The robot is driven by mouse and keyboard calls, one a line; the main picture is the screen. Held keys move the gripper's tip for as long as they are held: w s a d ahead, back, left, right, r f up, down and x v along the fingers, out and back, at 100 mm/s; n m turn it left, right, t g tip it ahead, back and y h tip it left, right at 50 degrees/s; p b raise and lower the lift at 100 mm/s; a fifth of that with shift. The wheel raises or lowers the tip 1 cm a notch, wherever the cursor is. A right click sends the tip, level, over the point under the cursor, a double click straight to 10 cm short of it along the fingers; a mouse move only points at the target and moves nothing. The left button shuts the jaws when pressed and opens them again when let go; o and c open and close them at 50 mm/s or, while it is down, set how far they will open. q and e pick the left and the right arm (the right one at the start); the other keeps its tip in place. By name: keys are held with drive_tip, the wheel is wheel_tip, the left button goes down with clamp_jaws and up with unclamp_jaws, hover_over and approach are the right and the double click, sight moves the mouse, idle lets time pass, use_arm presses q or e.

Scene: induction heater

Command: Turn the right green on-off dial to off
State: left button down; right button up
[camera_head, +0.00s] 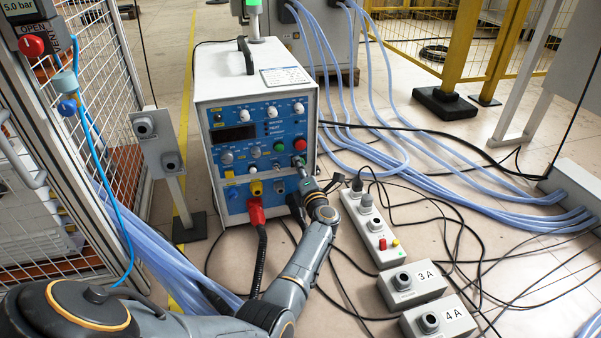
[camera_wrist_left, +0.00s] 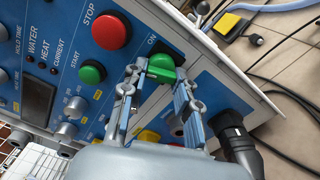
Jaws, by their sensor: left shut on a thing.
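The heater box (camera_head: 250,85) stands on the floor with its blue control panel (camera_head: 237,174) facing me. The right green on-off dial (camera_wrist_left: 161,66) sits beside the ON label, below the red STOP button (camera_wrist_left: 108,30) and to the right of the green START button (camera_wrist_left: 92,71). My left gripper (camera_wrist_left: 160,84) is shut on this dial, one finger on each side of it. In the head view the left gripper (camera_head: 301,168) reaches the panel's right side from below and largely hides the dial. My right gripper is not in view.
A black plug (camera_wrist_left: 234,138) stands out close to the right finger. A red plug (camera_head: 257,213) is in the lower panel. Switch boxes (camera_head: 412,285) and hoses (camera_head: 430,165) lie to the right.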

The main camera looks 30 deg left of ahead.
use_arm(q)
drive_tip(key=n+b, duration=0.1)
drive_tip(key=n, duration=0.1)
drive_tip(key=n+b, duration=0.1)
drive_tip(key=n, duration=0.1)
drive_tip(key=shift+f+n, duration=0.2)
drive_tip(key=shift+n, duration=0.2)
drive_tip(key=shift+d, duration=0.1)
idle(0.3)
drive_tip(key=c, duration=1)
unclamp_jaws()
drive_tip(key=shift+r, duration=0.15)
